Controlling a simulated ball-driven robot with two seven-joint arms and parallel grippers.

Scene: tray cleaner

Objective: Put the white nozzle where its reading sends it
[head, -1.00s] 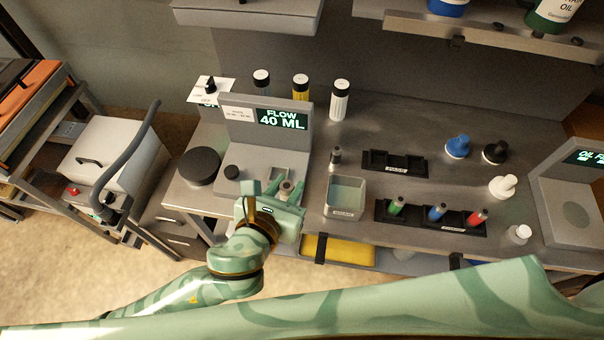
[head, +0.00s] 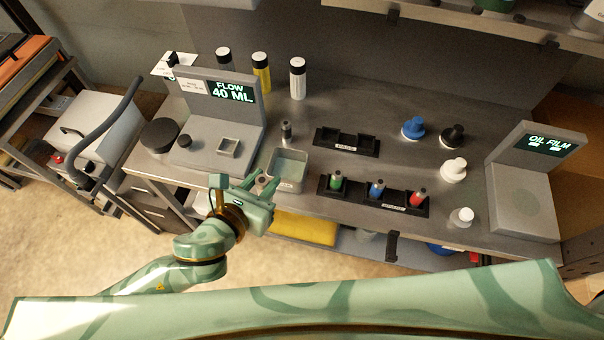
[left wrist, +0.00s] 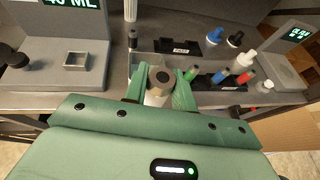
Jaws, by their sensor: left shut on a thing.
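My left gripper (head: 262,186) is shut on a small pale nozzle (head: 263,182), held upright just in front of the grey bin (head: 288,168). In the left wrist view the nozzle (left wrist: 157,86) shows a dark top between the fingers; its lower part is hidden. The flow tester's screen (head: 231,91) reads "FLOW 40 ML", and its square cup (head: 228,147) looks empty. A black rack with two slots (head: 347,142) looks empty. A front rack (head: 374,196) holds green, blue and red nozzles. My right gripper is out of view.
A grey-and-dark nozzle (head: 287,133) stands behind the bin. Blue, black and white knobbed pieces (head: 453,169) stand at right, beside the oil film tester (head: 522,195). Three bottles (head: 261,72) line the back.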

